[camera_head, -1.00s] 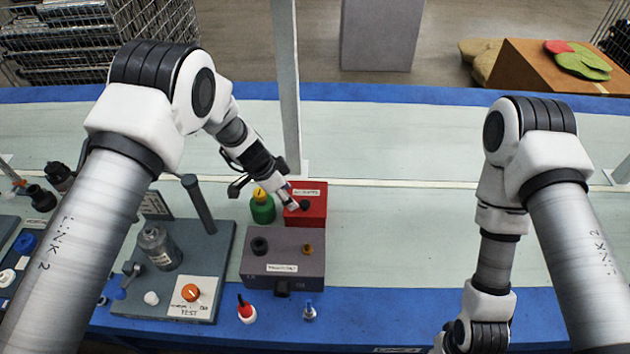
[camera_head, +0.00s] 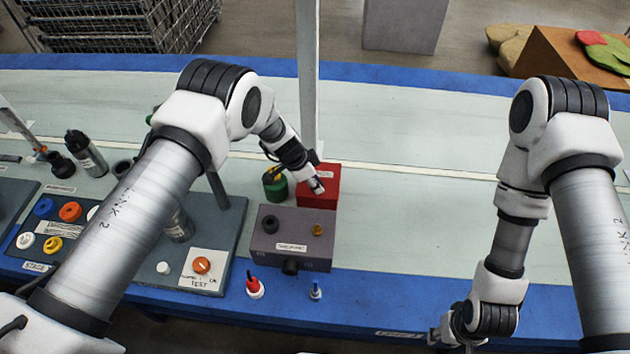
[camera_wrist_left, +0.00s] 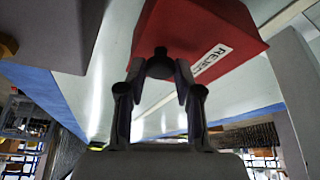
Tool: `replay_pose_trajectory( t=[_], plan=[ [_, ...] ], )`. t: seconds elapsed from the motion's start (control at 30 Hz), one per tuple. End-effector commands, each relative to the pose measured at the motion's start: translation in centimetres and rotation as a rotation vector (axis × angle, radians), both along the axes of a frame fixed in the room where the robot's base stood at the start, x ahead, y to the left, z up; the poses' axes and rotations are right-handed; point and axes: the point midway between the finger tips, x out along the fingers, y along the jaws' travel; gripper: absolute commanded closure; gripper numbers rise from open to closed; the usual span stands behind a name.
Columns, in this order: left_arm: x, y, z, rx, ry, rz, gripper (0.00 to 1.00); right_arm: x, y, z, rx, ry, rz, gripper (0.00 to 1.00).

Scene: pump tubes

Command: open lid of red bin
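The red bin (camera_head: 311,199) stands on the bench just behind a grey box. Its lid looks closed, and a "REJECT" label shows on it. My left gripper (camera_head: 318,187) is over the bin. In the left wrist view the red bin (camera_wrist_left: 190,30) fills the top, and its black knob (camera_wrist_left: 158,66) sits between the fingertips of my left gripper (camera_wrist_left: 160,72). The fingers are very near the knob on both sides; I cannot tell whether they press on it. My right gripper (camera_head: 447,336) is low at the bottom edge, away from the bin, its fingers unclear.
A green bottle (camera_head: 275,189) stands close to the bin's left side. The grey box (camera_head: 290,262) with two knobs is in front. A red-tipped (camera_head: 253,286) and a blue-tipped (camera_head: 315,291) item stand before it. A pale upright post (camera_head: 308,75) rises behind. The bench to the right is clear.

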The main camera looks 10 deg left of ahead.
Motion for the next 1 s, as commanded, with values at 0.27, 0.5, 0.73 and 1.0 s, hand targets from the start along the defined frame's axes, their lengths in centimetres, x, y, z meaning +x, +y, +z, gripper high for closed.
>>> replay_pose_trajectory(
  t=[0.27,0.5,0.73,1.0],
  plan=[
    [0.0,-0.1,-0.2,-0.004,0.006,-0.002,1.00,0.0,0.0,-0.4,0.000,-0.001,0.000,0.60],
    [1.1,-0.3,0.3,-0.011,0.133,-0.008,1.00,0.0,0.0,-5.6,0.000,0.000,0.000,0.60],
    [2.5,-0.3,2.1,-0.008,0.333,-0.004,1.00,0.0,0.0,-10.8,0.000,0.000,0.000,0.60],
    [3.5,-0.3,3.7,-0.007,0.471,-0.003,1.00,0.0,0.0,-15.6,0.000,0.000,0.000,0.60]
  ],
)
